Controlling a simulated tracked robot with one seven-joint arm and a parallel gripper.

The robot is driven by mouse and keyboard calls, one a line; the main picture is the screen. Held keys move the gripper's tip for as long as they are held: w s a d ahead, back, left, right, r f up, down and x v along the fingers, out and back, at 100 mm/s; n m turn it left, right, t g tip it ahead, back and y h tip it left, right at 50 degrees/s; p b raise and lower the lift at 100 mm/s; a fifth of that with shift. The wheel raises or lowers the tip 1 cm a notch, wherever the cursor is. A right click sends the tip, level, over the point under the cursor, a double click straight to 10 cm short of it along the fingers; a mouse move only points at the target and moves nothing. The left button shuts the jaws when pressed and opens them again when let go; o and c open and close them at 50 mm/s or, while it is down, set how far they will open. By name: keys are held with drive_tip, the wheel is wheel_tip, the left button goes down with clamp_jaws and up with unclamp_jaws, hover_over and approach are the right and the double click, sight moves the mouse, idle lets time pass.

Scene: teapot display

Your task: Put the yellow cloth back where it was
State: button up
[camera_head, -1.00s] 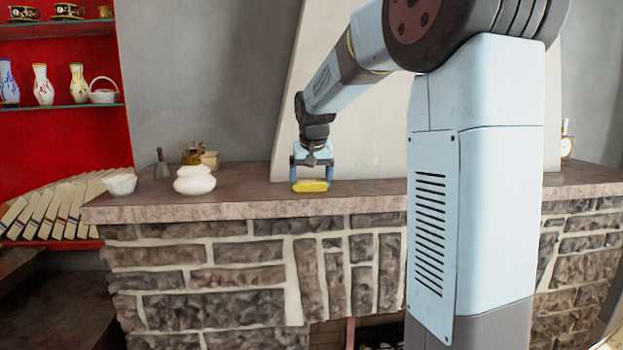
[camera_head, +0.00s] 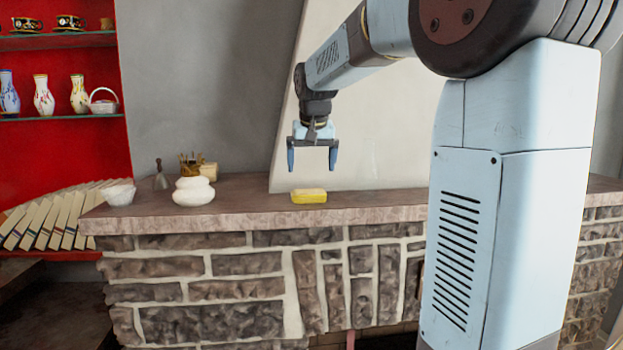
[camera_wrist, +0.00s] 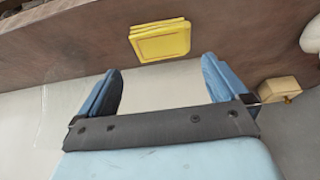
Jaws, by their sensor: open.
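The yellow cloth (camera_head: 309,195), a small folded block, lies on the stone mantel (camera_head: 250,205) near its front edge. My gripper (camera_head: 312,163) hangs above the cloth, apart from it, with its two blue fingers spread and nothing between them. In the wrist view the cloth (camera_wrist: 160,40) lies flat on the brown mantel top, beyond the open fingertips (camera_wrist: 160,75).
On the mantel to the left stand a white rounded pot (camera_head: 194,191), a white bowl (camera_head: 120,194) and a grey bell (camera_head: 160,178). A red shelf with vases (camera_head: 44,97) is at far left. The mantel beside the cloth is clear.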

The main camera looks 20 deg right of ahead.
drive_tip(key=s+a+f+n, duration=0.1)
drive_tip(key=s+a, duration=0.1)
drive_tip(key=s, duration=1.5)
drive_tip(key=s+f+n+t+y, duration=0.1)
drive_tip(key=s+f, duration=0.8)
drive_tip(key=s, duration=0.5)
drive_tip(key=shift+a+f, duration=0.4)
